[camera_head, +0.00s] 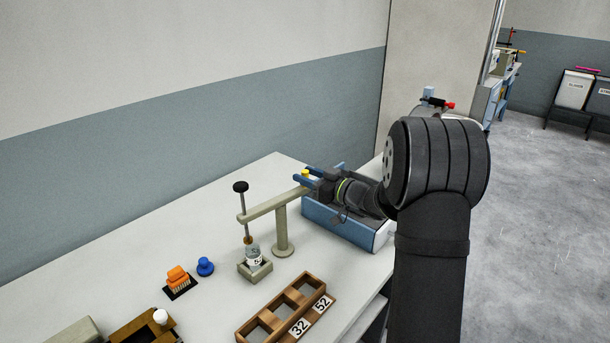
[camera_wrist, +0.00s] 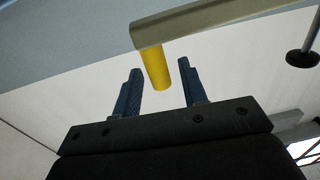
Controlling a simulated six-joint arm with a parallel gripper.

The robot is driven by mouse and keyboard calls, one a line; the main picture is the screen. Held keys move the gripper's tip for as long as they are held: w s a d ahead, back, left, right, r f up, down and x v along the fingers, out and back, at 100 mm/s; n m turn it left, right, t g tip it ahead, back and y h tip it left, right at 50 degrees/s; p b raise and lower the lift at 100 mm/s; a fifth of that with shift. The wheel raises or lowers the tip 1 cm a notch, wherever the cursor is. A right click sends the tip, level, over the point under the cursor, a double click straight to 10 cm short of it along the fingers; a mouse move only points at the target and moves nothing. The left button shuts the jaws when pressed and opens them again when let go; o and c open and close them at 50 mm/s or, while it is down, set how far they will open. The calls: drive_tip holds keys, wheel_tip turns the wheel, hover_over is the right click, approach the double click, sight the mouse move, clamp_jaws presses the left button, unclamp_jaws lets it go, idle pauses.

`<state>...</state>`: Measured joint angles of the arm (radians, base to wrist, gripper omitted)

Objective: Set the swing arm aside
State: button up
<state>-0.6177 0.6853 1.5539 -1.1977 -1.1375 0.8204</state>
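The beige swing arm (camera_head: 268,206) stands level on a round-footed post (camera_head: 282,230) in the head view. A rod with a black knob (camera_head: 240,187) passes through its left end, above a small labelled bottle (camera_head: 254,257) in a square holder (camera_head: 262,271). A yellow handle (camera_wrist: 154,66) hangs from the arm's other end in the wrist view; its top also shows in the head view (camera_head: 306,172). My gripper (camera_wrist: 160,70) is open, its blue fingers on either side of the handle with gaps between. In the head view my gripper (camera_head: 312,178) is at the arm's right end.
A blue tray (camera_head: 325,223) lies below my gripper. A wooden rack (camera_head: 270,308) labelled 32 and 52 is at the table's front. An orange brush (camera_head: 177,277), a blue knobbed piece (camera_head: 205,266) and a brown box (camera_head: 130,332) are to the left. The table's back left is clear.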

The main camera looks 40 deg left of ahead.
drive_tip(key=shift+a, duration=0.6)
clamp_jaws()
